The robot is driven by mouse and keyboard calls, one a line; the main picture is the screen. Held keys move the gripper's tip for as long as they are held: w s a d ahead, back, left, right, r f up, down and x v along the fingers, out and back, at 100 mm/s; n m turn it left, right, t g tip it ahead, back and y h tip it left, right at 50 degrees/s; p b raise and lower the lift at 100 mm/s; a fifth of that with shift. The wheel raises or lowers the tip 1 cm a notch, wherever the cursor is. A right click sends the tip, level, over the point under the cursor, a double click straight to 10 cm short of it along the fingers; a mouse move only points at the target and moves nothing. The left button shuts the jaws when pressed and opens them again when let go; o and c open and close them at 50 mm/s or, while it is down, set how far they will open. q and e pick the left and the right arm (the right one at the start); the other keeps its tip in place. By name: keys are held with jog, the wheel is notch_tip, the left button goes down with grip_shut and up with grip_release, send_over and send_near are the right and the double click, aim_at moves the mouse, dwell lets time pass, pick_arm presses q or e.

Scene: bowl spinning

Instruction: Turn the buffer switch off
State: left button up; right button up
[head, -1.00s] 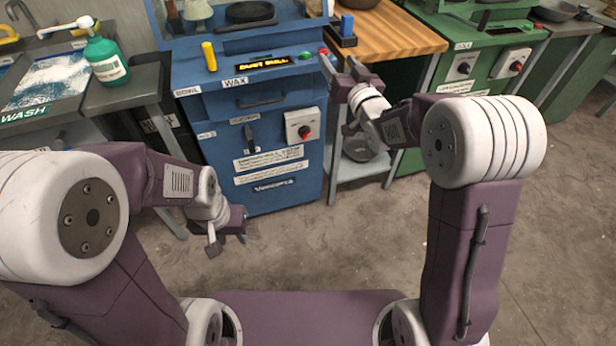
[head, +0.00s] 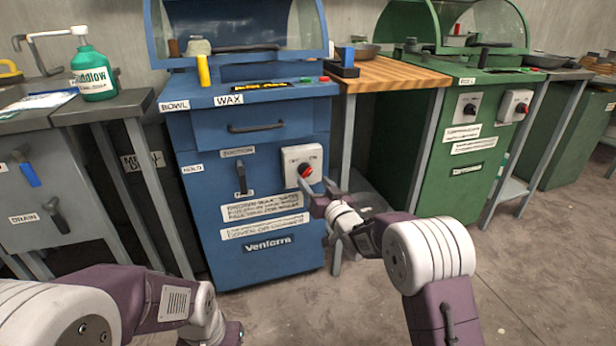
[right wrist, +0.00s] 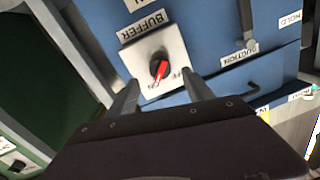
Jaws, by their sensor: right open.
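The buffer switch (head: 304,170) is a round dark knob with a red pointer on a white plate, on the front of the blue cabinet (head: 260,262). In the right wrist view the switch (right wrist: 159,69) sits on its plate under a BUFFER label, its red pointer slanting down-left. My right gripper (head: 318,191) is open just in front of the plate. In the right wrist view its fingers (right wrist: 160,95) flank the knob's lower side, with nothing between them. I cannot tell whether they touch the plate. My left gripper (head: 224,335) is low at the bottom edge, mostly cut off.
A suction lever (head: 241,178) and a drawer handle (head: 256,127) are on the same cabinet. A wooden-topped table (head: 390,75) and a green cabinet (head: 462,150) with two similar switches stand to the right. A sink bench with a green bottle (head: 90,70) is at left. Floor in front is clear.

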aim_at(308, 175)
jog(key=x, duration=0.1)
jog(key=b+x, duration=0.1)
jog(key=x, duration=0.2)
jog(key=shift+w+a+f+b, duration=0.1)
jog(key=shift+w+f+b, duration=0.2)
jog(key=shift+b, duration=0.1)
jog(key=shift+w+a+r, duration=0.15)
jog(key=shift+w+a, duration=0.1)
jog(key=shift+w, duration=0.25)
pick_arm(q)
notch_tip(308, 175, down, 3)
jog(key=shift+f, duration=0.1)
pick_arm(e)
grip_shut()
